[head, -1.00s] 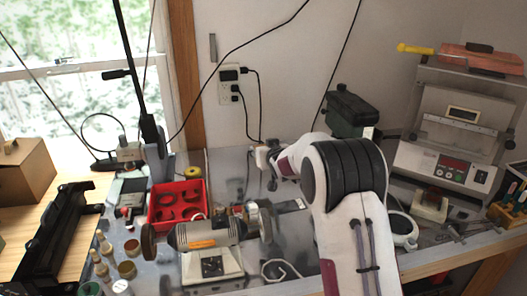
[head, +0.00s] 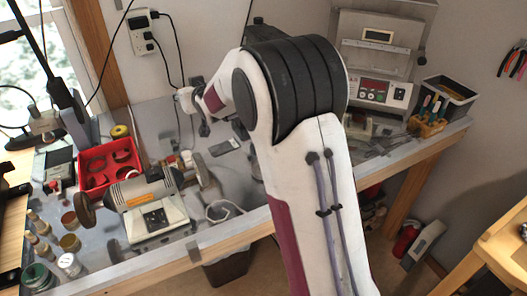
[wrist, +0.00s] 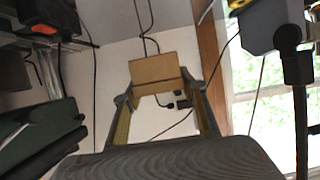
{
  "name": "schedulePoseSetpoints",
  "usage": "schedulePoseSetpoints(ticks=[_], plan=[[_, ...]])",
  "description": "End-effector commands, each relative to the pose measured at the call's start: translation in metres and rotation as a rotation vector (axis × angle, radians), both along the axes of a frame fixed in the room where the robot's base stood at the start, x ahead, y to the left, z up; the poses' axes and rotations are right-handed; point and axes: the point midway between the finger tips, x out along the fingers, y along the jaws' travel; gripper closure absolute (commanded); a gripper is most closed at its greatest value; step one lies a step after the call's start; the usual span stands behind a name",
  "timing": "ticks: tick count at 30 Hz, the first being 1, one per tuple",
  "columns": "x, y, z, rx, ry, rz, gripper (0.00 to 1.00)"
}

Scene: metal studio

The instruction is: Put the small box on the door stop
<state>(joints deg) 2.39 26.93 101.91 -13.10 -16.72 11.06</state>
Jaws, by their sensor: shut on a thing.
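The small box (wrist: 154,70) is brown and boxy and shows in the wrist view, upper middle. My gripper (wrist: 158,92) has a finger at each side of it and is shut on it, holding it in front of the wrist camera. In the head view my arm reaches over the workbench, and its far end shows small, left of the dark elbow joint. The box cannot be made out clearly there. I cannot identify the door stop in either view; my arm hides part of the bench.
A red tray (head: 82,172) and a bench grinder (head: 150,205) stand on the workbench (head: 235,175) at left, with several small jars near the front. A grey machine (head: 372,85) stands behind my arm at right. A dark bin (head: 448,95) is beside it. Loose cables hang on the wall.

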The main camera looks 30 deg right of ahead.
Motion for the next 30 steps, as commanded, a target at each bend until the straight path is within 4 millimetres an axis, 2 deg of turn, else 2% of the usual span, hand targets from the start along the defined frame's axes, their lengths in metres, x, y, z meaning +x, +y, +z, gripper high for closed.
schedulePoseSetpoints(ticks=[15,30], plan=[[-0.082,0.008,0.033,0.000,-0.001,-0.006,0.73],[-0.167,0.007,0.046,0.000,-0.001,-0.024,0.73]])
